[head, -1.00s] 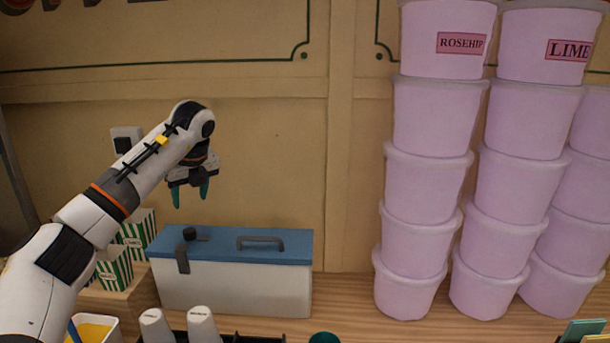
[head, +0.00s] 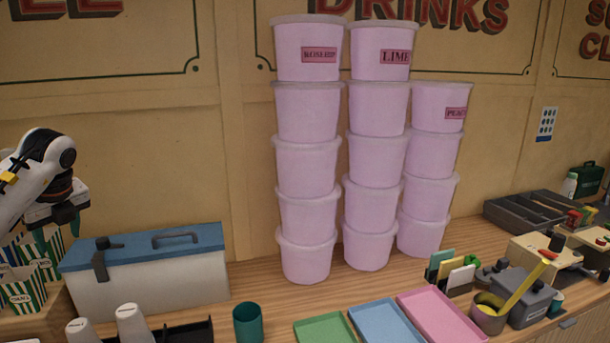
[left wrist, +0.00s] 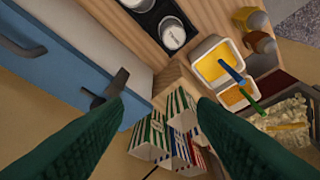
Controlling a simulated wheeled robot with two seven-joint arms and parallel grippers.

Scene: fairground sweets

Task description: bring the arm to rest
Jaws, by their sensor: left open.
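My left gripper (head: 62,222) is at the left edge of the head view, raised beside and above the cool box (head: 150,290) with the blue lid. In the left wrist view its two green fingers (left wrist: 150,120) stand wide apart with nothing between them in their grip. Beyond the fingers are striped cartons (left wrist: 180,125) and the dark latch of the box, which look apart from them. My right gripper is not in any view.
Tall stacks of pink tubs (head: 308,170) stand behind the counter's middle. Green, blue and pink trays (head: 440,316) lie in front. A teal cup (head: 248,323) and white cups (head: 133,325) stand near the front edge. A grey divided tray (head: 530,213) is at the right.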

